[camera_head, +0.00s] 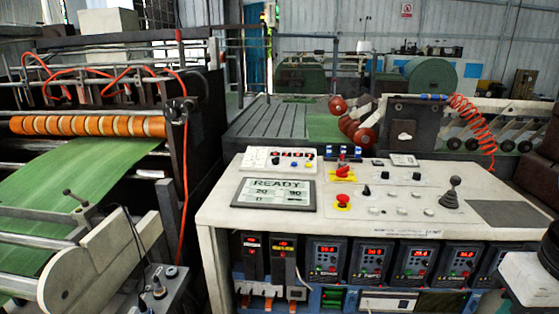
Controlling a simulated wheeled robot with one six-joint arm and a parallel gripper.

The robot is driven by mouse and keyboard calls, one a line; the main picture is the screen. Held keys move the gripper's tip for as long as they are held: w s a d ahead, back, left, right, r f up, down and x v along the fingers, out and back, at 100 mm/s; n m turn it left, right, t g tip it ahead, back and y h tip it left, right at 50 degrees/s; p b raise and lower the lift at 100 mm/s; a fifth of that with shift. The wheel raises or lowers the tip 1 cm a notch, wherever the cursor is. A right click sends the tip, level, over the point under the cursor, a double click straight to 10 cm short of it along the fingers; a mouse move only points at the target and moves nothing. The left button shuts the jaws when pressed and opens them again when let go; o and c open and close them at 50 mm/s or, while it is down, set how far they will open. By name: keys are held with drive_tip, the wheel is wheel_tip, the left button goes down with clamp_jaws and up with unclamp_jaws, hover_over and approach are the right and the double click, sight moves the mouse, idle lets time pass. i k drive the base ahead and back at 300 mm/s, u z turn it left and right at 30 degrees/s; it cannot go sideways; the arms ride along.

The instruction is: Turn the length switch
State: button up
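The white control console (240,212) stands in the middle and right of the view. Its sloped top carries several small switches and buttons. Small black knobs sit on it, one right of centre (366,190) and one further right (416,177). A white box (262,152) with more small controls is at the back left of the top. I cannot read a label that tells which one is the length switch. My gripper is not visible in this view.
A display (275,194) reads READY, with 20 and 90 below. Drive units with red digits (327,258) are below. Green sheet (75,185) runs through the left machine. White-and-black parts crowd the right edge.

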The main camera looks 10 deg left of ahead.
sight(275, 162)
drive_tip(key=u, duration=0.45)
drive_tip(key=i, duration=0.95)
drive_tip(key=u, duration=0.15)
